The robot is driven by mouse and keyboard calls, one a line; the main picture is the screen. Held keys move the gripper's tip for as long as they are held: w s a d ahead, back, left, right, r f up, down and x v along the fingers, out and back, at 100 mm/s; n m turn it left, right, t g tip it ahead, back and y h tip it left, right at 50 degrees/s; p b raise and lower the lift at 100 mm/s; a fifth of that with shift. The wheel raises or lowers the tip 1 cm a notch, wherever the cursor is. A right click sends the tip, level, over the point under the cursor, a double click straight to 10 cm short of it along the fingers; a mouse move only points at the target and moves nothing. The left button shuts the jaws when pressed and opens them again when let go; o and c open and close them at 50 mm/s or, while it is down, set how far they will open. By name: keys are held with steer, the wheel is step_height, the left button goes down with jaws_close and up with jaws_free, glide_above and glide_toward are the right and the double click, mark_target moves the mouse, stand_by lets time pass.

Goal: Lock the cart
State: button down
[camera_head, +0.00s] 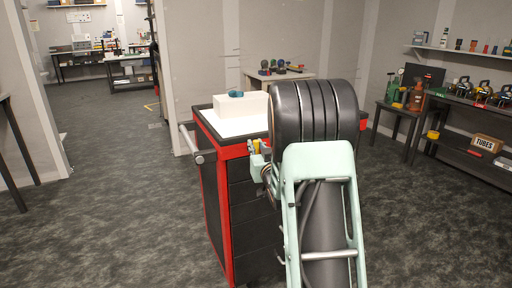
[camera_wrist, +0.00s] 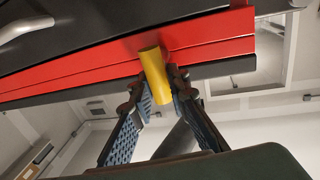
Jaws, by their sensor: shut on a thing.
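The cart (camera_head: 250,205) is a red-edged black cabinet with dark drawers and a grey bar handle (camera_head: 191,145) on its left side. In the wrist view, the red rim of the cart (camera_wrist: 90,68) crosses the top of the picture. A yellow cylinder (camera_wrist: 154,72) sticks out from this rim. My gripper (camera_wrist: 158,90) is shut on the yellow cylinder, with one finger on each side. In the head view, my gripper (camera_head: 260,166) is at the cart's top edge, and my arm hides part of it and the cart's right side.
A white block (camera_head: 241,105) with a small blue item (camera_head: 236,94) sits on the cart top. A cluttered bench (camera_head: 465,145) stands at the right, and a small table (camera_head: 282,77) is behind the cart. The floor (camera_head: 120,180) left of the cart is clear.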

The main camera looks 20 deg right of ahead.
steer(key=shift+d+f+m, duration=0.15)
steer(key=shift+m, duration=0.25)
steer(key=m, duration=0.1)
steer(key=m+g, duration=0.1)
steer(key=m, duration=0.1)
steer(key=shift+s+d+f+m+p, duration=0.1)
steer(key=shift+d+m+p, duration=0.2)
steer(key=shift+d, duration=0.05)
steer(key=shift+d+f+m+g+y+p, duration=0.1)
steer(key=shift+f+m+g+y+p, duration=0.3)
steer(key=shift+m+p, duration=1.55)
steer(key=shift+d+f+m+y+p, duration=0.2)
steer(key=shift+m+y+p, duration=0.55)
steer(key=shift+m+p, duration=1.2)
steer(key=shift+a+f+m+g+y+p, duration=0.15)
steer(key=shift+f+m+y+p, duration=0.3)
steer(key=shift+m+p, duration=1.45)
steer(key=c, duration=1.8)
jaws_free()
steer(key=shift+r, duration=0.1)
steer(key=shift+c, duration=0.2)
